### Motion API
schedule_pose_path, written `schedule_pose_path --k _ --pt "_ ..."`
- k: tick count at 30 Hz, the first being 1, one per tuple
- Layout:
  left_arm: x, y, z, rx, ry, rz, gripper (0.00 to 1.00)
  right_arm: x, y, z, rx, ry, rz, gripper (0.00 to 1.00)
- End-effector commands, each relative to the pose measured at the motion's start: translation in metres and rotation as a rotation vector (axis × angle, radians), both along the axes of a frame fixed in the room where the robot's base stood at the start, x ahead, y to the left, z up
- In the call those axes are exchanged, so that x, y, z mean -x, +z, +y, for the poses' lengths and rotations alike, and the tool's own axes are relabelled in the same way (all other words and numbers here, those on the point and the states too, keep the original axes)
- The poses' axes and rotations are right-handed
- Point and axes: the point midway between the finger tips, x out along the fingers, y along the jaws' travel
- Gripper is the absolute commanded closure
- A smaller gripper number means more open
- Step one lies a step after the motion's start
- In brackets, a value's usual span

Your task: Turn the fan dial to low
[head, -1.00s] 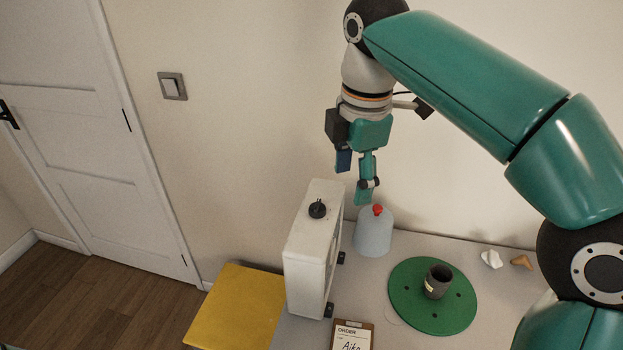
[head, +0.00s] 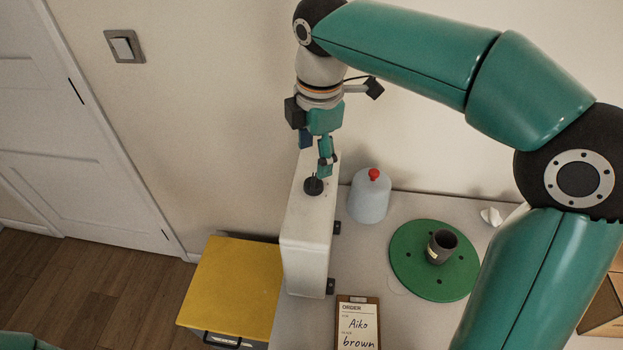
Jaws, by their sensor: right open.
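The fan (head: 305,255) is a tall, narrow off-white box standing on the grey table. Its black dial (head: 314,187) sits on the top face, with a raised grip; I cannot read any setting marks. My right gripper (head: 316,163) points down just above and behind the dial, with its fingers apart and nothing between them. One fingertip is very close to the dial; I cannot tell whether it touches. My left gripper is not in view.
A green disc (head: 408,270) carries a dark cup (head: 441,247). An order clipboard (head: 357,325) lies in front. A yellow-lidded bin (head: 232,285) stands left. A white lump (head: 490,216) lies at the back.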

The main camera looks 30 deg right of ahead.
Motion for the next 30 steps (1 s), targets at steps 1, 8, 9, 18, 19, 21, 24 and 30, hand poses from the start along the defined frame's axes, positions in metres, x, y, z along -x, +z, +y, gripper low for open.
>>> schedule_pose_path --k 1,8,9,18,19,21,24,30 --pt "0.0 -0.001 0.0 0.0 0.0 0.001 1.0 0.0 -0.013 -0.001 0.002 -0.002 0.005 0.35" --pt "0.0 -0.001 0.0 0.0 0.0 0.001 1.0 -0.004 -0.054 -0.001 0.001 -0.002 0.004 0.35" --pt "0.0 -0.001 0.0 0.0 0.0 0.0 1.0 -0.005 -0.058 -0.001 0.001 -0.002 0.003 0.35" --pt "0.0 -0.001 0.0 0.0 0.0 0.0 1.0 -0.006 -0.075 -0.001 0.0 -0.002 0.0 0.35" --pt "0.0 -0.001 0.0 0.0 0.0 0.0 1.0 -0.006 -0.075 -0.001 0.0 -0.002 0.0 0.35" --pt "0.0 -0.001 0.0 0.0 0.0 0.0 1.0 -0.006 -0.075 -0.001 0.0 -0.002 0.0 0.35" --pt "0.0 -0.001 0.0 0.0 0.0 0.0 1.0 -0.006 -0.075 -0.001 0.0 -0.002 0.0 0.35" --pt "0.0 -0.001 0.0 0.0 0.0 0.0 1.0 -0.006 -0.074 -0.001 0.0 -0.002 0.0 0.67"
